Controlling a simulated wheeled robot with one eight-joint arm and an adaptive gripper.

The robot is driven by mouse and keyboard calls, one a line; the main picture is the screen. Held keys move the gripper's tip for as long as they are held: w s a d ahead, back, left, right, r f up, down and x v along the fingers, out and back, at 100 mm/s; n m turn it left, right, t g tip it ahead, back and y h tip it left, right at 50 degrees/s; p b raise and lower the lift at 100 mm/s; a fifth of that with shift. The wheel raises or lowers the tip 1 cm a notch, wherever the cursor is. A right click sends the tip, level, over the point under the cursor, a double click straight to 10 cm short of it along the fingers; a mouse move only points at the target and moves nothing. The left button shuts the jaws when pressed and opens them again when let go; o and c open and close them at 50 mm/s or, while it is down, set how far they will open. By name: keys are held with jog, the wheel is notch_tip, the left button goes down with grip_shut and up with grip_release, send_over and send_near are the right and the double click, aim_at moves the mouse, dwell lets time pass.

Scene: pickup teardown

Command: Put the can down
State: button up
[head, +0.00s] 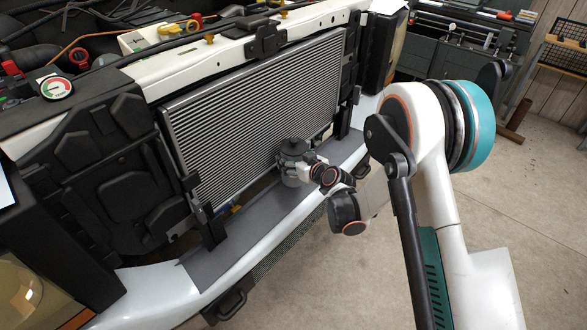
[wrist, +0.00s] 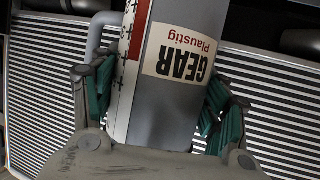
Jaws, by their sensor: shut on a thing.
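The can (head: 291,177) is grey with a dark top and looks upright in the head view, just in front of the radiator. In the wrist view the can (wrist: 182,30) fills the middle, with a white and red scale strip, a cream "GEAR Plaustig" label and a grey handle at its left. My gripper (wrist: 160,105) has its teal-padded fingers on both sides of the can and is shut on it. In the head view my gripper (head: 305,166) reaches the can from the right. I cannot tell whether the can's base touches the dark ledge below.
The finned radiator (head: 255,110) stands right behind the can. A dark flat ledge (head: 225,243) runs along the white bumper (head: 150,290) beneath it, bare at the left. Black brackets (head: 207,225) flank the radiator. Open floor lies at the right.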

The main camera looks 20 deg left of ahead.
jog(key=shift+f+b, duration=0.55)
jog(key=shift+f, duration=1.15)
jog(key=shift+f, duration=0.1)
jog(key=o, duration=1.5)
